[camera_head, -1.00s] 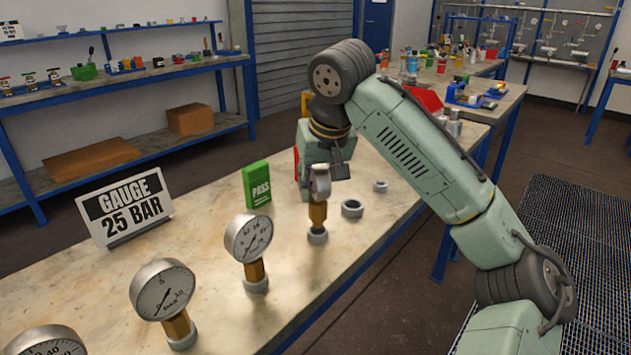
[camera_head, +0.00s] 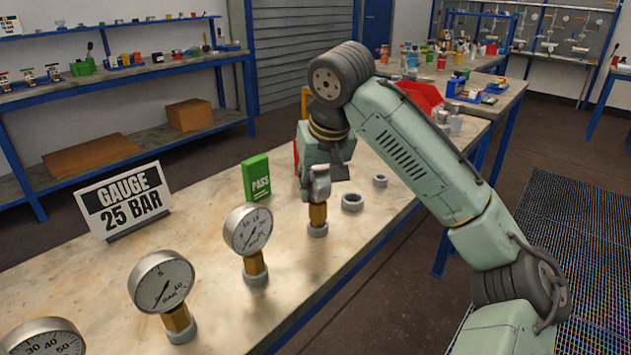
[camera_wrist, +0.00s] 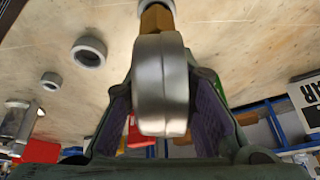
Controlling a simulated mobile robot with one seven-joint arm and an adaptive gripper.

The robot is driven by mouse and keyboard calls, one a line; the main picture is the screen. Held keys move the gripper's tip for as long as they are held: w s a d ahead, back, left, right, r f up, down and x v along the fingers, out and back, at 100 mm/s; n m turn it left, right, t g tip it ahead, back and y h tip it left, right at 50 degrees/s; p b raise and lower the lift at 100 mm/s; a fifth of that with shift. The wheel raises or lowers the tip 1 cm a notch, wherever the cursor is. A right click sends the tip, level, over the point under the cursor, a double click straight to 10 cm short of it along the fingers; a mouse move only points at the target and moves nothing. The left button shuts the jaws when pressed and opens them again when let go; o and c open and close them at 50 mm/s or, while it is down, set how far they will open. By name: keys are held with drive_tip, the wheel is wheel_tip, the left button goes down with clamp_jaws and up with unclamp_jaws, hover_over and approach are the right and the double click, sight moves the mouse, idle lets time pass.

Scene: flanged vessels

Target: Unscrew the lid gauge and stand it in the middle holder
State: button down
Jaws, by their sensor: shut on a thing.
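My gripper (camera_head: 319,182) is shut on a round metal-cased gauge (camera_wrist: 161,85), its jaws on either side of the case. The gauge is upright, with its brass stem (camera_head: 317,214) pointing down. The stem's lower end meets a grey ring holder (camera_head: 317,230) on the bench; whether it is fully seated I cannot tell. The held gauge's dial face is not readable in either view. Two empty grey ring holders stand beyond it, a larger one (camera_head: 352,202) and a smaller one (camera_head: 380,181). They also show at left in the wrist view.
Several other gauges stand along the bench towards the near left, including one (camera_head: 248,230) and one marked BAR (camera_head: 161,282). A sign reads GAUGE 25 BAR (camera_head: 125,200). A green PASS block (camera_head: 256,178) stands left of my gripper. The bench's right edge is close by.

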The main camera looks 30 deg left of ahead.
drive_tip(key=shift+f, duration=0.55)
drive_tip(key=c, duration=1.3)
unclamp_jaws()
drive_tip(key=v, duration=1.2)
